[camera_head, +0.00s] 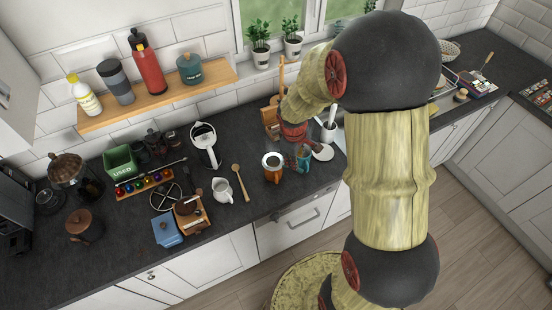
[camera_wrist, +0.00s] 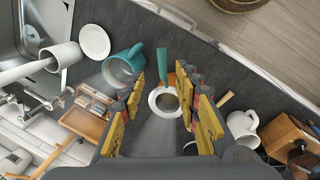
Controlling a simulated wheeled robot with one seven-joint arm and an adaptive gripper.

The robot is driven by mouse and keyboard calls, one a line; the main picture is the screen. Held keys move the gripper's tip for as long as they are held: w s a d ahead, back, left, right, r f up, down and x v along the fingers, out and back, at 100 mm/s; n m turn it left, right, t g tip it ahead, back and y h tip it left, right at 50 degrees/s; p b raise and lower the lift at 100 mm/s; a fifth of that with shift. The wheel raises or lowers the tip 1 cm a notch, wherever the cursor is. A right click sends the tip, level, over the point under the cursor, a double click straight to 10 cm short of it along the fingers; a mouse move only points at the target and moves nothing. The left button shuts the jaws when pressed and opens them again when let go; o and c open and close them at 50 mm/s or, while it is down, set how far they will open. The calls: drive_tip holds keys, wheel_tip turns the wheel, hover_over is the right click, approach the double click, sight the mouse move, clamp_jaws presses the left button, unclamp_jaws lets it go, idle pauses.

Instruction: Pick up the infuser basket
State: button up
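The infuser basket (camera_wrist: 165,103) appears to be the pale-rimmed round piece with a grey inside, seated in the mouth of an orange mug. In the head view the orange mug (camera_head: 272,174) stands near the worktop's front edge, with the pale ring (camera_head: 272,160) at its top. My gripper (camera_wrist: 164,92) is open in the wrist view, its yellow fingers on either side of the ring with clear gaps. It looks down from above and holds nothing. A flat teal strip (camera_wrist: 163,60) shows beyond the ring; I cannot tell whether it belongs to the basket.
A white jug (camera_wrist: 242,127) and a wooden grinder (camera_wrist: 287,138) stand on the other side. In the head view, a wooden spoon (camera_head: 240,183) lies left of the orange mug.

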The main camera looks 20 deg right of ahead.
sight(282, 168)
drive_tip(key=shift+x, duration=1.5)
drive_tip(key=shift+a+x, duration=0.15)
drive_tip(key=shift+x, duration=1.15)
drive_tip(key=shift+a+x, duration=0.1)
drive_tip(key=shift+x, duration=1.25)
drive_tip(key=shift+c, duration=0.8)
clamp_jaws()
